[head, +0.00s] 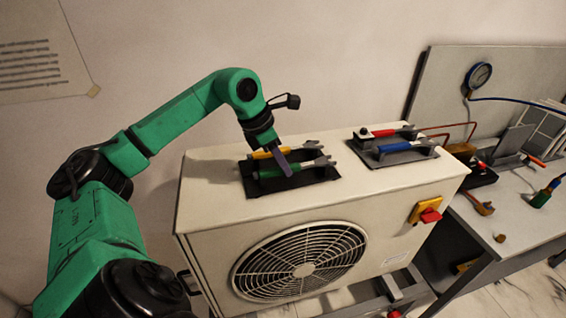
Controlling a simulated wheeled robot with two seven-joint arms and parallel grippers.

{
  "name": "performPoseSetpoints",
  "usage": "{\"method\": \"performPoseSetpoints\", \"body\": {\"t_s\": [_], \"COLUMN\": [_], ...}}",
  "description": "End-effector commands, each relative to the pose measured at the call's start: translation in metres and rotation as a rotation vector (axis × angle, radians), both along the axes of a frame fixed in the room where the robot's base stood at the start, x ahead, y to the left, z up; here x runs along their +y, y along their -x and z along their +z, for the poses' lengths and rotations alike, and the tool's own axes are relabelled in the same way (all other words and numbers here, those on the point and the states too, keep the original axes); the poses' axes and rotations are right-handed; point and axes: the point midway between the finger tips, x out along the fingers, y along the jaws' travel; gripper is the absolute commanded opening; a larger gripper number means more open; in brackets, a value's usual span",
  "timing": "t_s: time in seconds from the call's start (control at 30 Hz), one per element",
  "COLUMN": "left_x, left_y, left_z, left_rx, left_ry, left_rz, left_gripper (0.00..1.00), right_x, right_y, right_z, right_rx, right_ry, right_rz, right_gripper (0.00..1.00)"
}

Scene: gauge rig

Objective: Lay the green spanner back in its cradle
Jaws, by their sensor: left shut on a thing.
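The green spanner (299,167) lies lengthwise over the front part of a black tray (261,188) on top of the white fan unit. Its handle is to the left and its grey jaw to the right. My left gripper (284,168) comes down from above and is shut on the green spanner's handle. The spanner is at or just above its cradle; I cannot tell whether it touches. The gripper hides part of the handle. My right gripper is not in view.
A yellow spanner (261,154) lies just behind the green one. A second tray (374,163) to the right holds a red spanner (384,133) and a blue spanner (394,147). A bench with a gauge (480,75) stands at the right. The unit's top (213,192) is clear at left.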

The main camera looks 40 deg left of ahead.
Motion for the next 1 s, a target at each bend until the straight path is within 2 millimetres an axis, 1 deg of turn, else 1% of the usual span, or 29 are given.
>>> {"method": "performPoseSetpoints", "body": {"t_s": [0.23, 0.27, 0.3, 0.33, 0.6, 0.67, 0.73, 0.77, 0.87, 1.0], "left_x": [0.000, 0.000, 0.000, 0.000, 0.000, 0.001, 0.002, 0.003, 0.008, 0.018], "left_y": [0.000, 0.000, 0.000, 0.000, 0.000, 0.001, 0.003, 0.004, 0.012, 0.027], "left_z": [0.000, 0.000, 0.000, 0.000, -0.001, 0.001, 0.007, 0.012, 0.034, 0.078], "left_rx": [0.000, 0.000, 0.000, 0.000, 0.001, 0.001, 0.000, -0.001, -0.004, -0.004], "left_ry": [0.000, 0.000, 0.000, 0.000, 0.000, -0.001, -0.002, -0.002, -0.002, -0.003], "left_rz": [0.000, 0.000, 0.000, 0.000, 0.000, 0.000, 0.001, 0.001, 0.002, 0.003], "left_gripper": [0.00, 0.36, 0.51, 0.59, 0.59, 0.59, 0.59, 0.59, 0.59, 0.59], "right_x": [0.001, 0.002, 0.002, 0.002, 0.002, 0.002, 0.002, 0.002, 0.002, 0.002], "right_y": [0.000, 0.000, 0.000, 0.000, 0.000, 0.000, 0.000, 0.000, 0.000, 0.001], "right_z": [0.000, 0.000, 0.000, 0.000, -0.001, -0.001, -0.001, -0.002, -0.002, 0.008], "right_rx": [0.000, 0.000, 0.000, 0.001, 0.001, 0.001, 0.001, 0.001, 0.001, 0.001], "right_ry": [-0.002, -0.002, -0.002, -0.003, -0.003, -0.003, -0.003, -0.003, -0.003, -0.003], "right_rz": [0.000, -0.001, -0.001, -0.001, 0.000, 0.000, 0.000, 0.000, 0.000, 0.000], "right_gripper": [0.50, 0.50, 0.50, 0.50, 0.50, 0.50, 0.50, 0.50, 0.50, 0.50]}}
